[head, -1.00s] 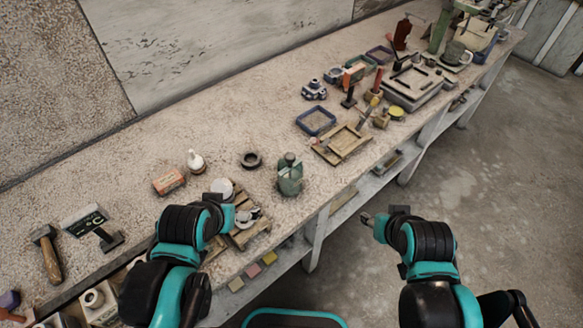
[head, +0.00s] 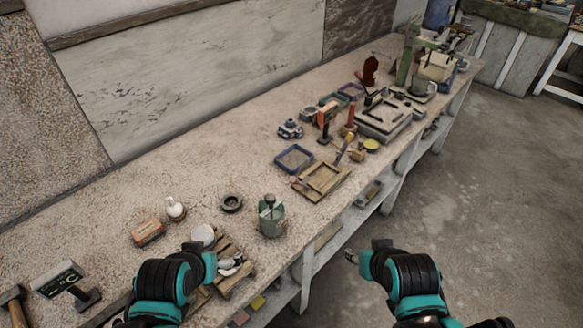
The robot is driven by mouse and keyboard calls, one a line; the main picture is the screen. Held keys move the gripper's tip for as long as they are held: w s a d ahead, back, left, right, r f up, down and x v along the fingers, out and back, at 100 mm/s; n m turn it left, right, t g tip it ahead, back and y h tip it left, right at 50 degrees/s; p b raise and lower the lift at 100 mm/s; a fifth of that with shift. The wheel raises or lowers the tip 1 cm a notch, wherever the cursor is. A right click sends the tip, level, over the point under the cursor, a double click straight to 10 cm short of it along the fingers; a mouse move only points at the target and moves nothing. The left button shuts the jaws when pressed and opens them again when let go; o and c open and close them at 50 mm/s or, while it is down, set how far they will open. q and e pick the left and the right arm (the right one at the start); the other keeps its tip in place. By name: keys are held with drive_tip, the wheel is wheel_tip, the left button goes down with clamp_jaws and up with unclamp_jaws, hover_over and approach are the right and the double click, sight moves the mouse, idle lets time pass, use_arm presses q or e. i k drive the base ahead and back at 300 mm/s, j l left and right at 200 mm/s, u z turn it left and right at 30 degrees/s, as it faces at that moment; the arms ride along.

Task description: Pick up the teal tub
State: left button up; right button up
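No tub is clearly teal. A small teal-grey open box (head: 329,100) stands among the things at the back of the bench, partly hidden by an orange item; it is too small to make out well. A grey-green round container (head: 271,220) with a knobbed top stands upright near the front edge. My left gripper (head: 205,255) is low at the bench's front, beside a wooden rack and left of the green container. My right gripper (head: 366,251) is over the floor in front of the bench, apart from everything. Finger openings are unclear in both.
The long bench (head: 110,205) runs from near left to far right. A blue tray (head: 294,158), a wooden frame (head: 322,180), an orange-red box (head: 148,233) and a dark ring (head: 231,202) lie on it. The floor (head: 470,190) at right is clear.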

sight(274, 228)
drive_tip(key=l+u, duration=0.35)
drive_tip(key=u, duration=0.15)
drive_tip(key=l+u, duration=0.7)
drive_tip(key=u, duration=0.25)
drive_tip(key=k+j, duration=0.05)
